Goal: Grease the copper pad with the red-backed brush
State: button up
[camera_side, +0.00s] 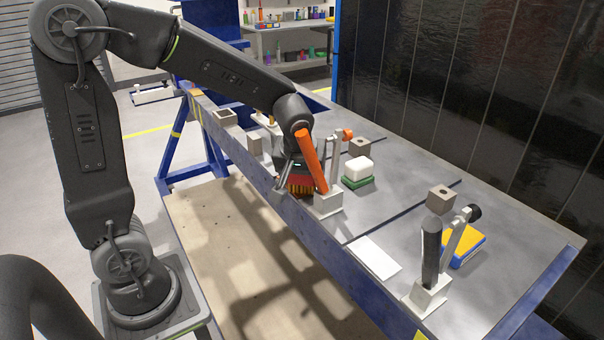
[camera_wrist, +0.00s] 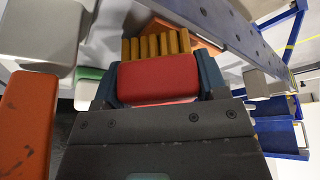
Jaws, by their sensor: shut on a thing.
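My gripper (camera_side: 288,181) is shut on the red-backed brush (camera_side: 301,183) near the bench's front edge. In the wrist view the brush's red back (camera_wrist: 158,78) sits between the two fingers of my gripper (camera_wrist: 160,88), with its tan bristles (camera_wrist: 155,46) pointing away from me. An orange-brown surface, apparently the copper pad (camera_wrist: 183,32), shows just beyond the bristles and is partly hidden by them. I cannot tell whether the bristles touch it. In the side view my gripper and brush hide that spot.
An orange-handled toggle clamp (camera_side: 312,160) stands close right of my gripper. A white block on a green base (camera_side: 358,172), a black-handled clamp (camera_side: 431,255), a blue and yellow block (camera_side: 464,246), a white plate (camera_side: 374,258) and grey square blocks (camera_side: 441,200) are on the bench (camera_side: 400,205).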

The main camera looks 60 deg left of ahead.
jog(key=shift+s+a+f, duration=0.2)
jog(key=shift+a+f, duration=0.15)
jog(key=shift+f, duration=0.1)
jog(key=shift+c, duration=0.6)
jog(key=shift+w+a+r, duration=0.1)
jog(key=shift+a+r, duration=0.1)
jog(key=shift+a, duration=1.55)
jog(key=shift+a+r, duration=0.15)
jog(key=shift+a, duration=1.6)
jog(key=shift+r, duration=0.1)
jog(key=shift+r, duration=2.95)
jog(key=shift+r, duration=0.1)
notch_tip(320, 180, up, 3)
jog(key=shift+f, duration=0.1)
jog(key=shift+f, duration=3.65)
